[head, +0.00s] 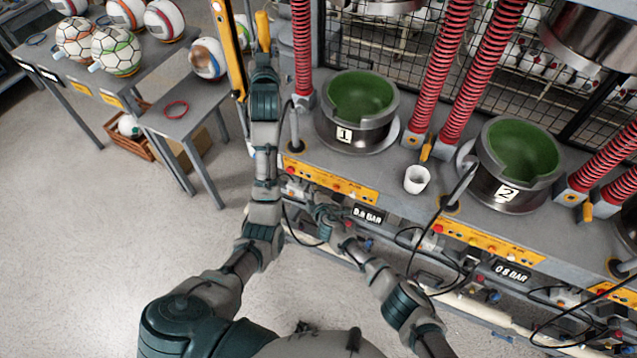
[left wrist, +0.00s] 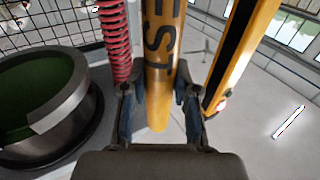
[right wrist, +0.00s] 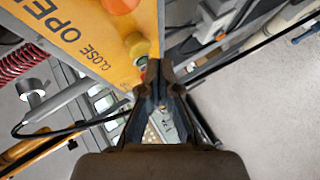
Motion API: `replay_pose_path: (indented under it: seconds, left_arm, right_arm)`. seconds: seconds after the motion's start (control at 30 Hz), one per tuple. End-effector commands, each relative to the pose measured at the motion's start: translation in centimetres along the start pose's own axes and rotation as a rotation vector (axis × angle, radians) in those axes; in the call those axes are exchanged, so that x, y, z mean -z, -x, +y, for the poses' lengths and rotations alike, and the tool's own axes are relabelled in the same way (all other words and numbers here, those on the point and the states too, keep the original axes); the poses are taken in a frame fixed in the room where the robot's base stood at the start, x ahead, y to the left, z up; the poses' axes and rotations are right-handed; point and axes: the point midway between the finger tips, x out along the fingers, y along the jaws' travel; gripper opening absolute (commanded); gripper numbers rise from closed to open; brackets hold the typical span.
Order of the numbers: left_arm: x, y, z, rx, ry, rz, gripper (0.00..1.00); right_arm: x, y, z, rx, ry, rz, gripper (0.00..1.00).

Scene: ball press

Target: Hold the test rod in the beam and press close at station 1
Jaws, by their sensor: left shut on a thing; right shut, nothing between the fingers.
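The yellow test rod (left wrist: 163,60), with dark lettering, stands between the fingers of my left gripper (left wrist: 158,105), which is shut on it. In the head view the rod (head: 262,28) shows above my left gripper (head: 264,58). It is beside a yellow and black post (head: 228,45), which also shows in the left wrist view (left wrist: 236,55); I see no beam itself. Station 1's yellow button panel (head: 330,182) is on the front edge of the bench. My right gripper (right wrist: 156,78) is shut and empty, its tips close to the panel (right wrist: 85,40) beside the CLOSE lettering; contact is unclear.
Station 1's green-lined mould (head: 357,120) stands behind its panel, station 2's mould (head: 515,165) to the right. A white cup (head: 416,179) stands between them. Red spring hoses (head: 440,85) rise near the moulds. Cables hang below the bench.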

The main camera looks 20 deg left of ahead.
Motion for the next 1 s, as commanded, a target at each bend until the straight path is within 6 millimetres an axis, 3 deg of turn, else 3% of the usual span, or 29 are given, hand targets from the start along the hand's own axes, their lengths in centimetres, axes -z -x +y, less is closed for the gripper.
replay_pose_path:
  seconds: [1.0]
  left_arm:
    - [0.06, 0.00, -0.01, 0.000, 0.000, 0.001, 0.00]
  right_arm:
    - [-0.38, -0.29, 0.64, 0.000, 0.000, 0.001, 0.00]
